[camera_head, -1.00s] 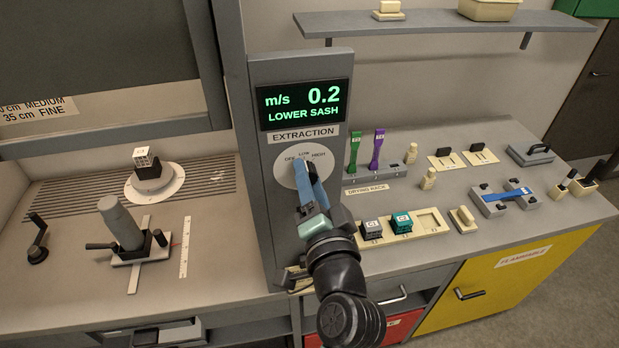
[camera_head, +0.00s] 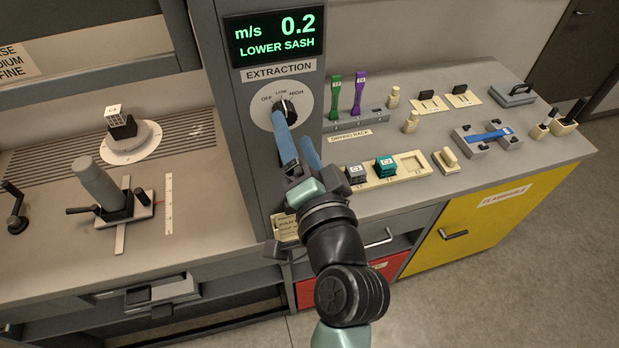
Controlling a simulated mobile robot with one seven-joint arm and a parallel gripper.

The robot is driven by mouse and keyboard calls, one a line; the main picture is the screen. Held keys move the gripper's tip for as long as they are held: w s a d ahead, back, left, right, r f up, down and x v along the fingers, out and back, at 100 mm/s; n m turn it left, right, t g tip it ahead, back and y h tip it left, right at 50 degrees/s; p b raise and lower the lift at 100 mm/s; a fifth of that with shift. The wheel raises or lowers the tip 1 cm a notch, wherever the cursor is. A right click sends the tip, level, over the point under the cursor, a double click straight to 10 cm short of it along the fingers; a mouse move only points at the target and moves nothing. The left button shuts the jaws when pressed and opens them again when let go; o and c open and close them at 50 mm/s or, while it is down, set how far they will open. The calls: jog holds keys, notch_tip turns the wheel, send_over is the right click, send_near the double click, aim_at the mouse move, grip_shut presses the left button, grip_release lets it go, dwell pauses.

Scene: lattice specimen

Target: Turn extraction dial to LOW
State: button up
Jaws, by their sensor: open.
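The extraction dial is a black knob (camera_head: 286,109) on a round white plate (camera_head: 262,114) marked OFF, LOW and HIGH, on a grey post. The knob seems to point up, near LOW, but its pointer is too small to be sure. My gripper (camera_head: 292,127) has two blue fingers, spread apart and empty. The left fingertip is in front of the knob's lower left edge, and the right fingertip is lower, to the right of the plate. I cannot tell whether the left finger touches the knob. The display (camera_head: 276,36) above reads m/s 0.2, LOWER SASH.
A drying rack (camera_head: 372,121) with green and purple tools stands right of the post. A cream tray (camera_head: 402,172) with small blocks is close to my gripper. A turntable (camera_head: 130,142) with a lattice cube stands on the left bench.

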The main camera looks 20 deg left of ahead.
jog(key=b+v, duration=0.3)
jog(key=v, duration=0.5)
jog(key=shift+s+d, duration=0.2)
jog(key=shift+s, duration=0.05)
